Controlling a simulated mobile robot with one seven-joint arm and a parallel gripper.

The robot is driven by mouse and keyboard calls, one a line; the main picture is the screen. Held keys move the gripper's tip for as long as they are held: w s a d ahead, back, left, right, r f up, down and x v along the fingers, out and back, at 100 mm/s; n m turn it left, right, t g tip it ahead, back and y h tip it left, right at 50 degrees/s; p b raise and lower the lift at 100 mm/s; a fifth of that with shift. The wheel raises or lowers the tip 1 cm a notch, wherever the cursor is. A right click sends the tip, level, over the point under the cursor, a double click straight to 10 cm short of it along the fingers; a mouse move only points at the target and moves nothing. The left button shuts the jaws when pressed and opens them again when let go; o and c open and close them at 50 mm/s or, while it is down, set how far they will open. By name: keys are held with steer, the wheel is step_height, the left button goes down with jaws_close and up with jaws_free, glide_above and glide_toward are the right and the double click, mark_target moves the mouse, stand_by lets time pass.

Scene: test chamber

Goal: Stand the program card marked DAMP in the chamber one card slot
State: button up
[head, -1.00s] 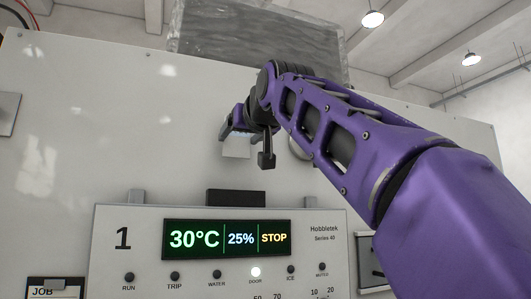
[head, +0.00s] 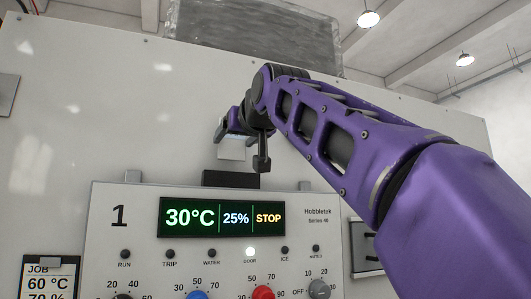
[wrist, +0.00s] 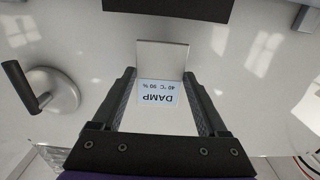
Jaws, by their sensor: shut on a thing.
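The DAMP program card is a pale plate (wrist: 162,56) with a printed label reading DAMP, 40 °C, 90 %, upside down in the wrist view. My gripper (wrist: 160,76) is shut on it, one finger along each side, and its far edge sticks out past the fingertips. In the head view my gripper (head: 233,135) holds the card (head: 231,153) pointing down, just above a dark block (head: 231,179) on top of the chamber one panel (head: 140,205). The dark block, seemingly the card slot, also shows in the wrist view (wrist: 168,8). Card and block look apart; the slot's opening is hidden.
The panel display (head: 222,217) reads 30°C, 25%, STOP, with lamps and knobs below. A JOB sheet (head: 52,283) hangs at lower left. A handle on a round base (wrist: 40,90) stands out from the white wall at left in the wrist view.

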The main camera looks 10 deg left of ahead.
steer(key=shift+f+b, duration=0.4)
steer(key=shift+f, duration=0.3)
steer(key=shift+f+b, duration=1.75)
steer(key=shift+f, duration=0.6)
stand_by(1.2)
steer(key=o, duration=1.4)
steer(key=shift+f, duration=0.2)
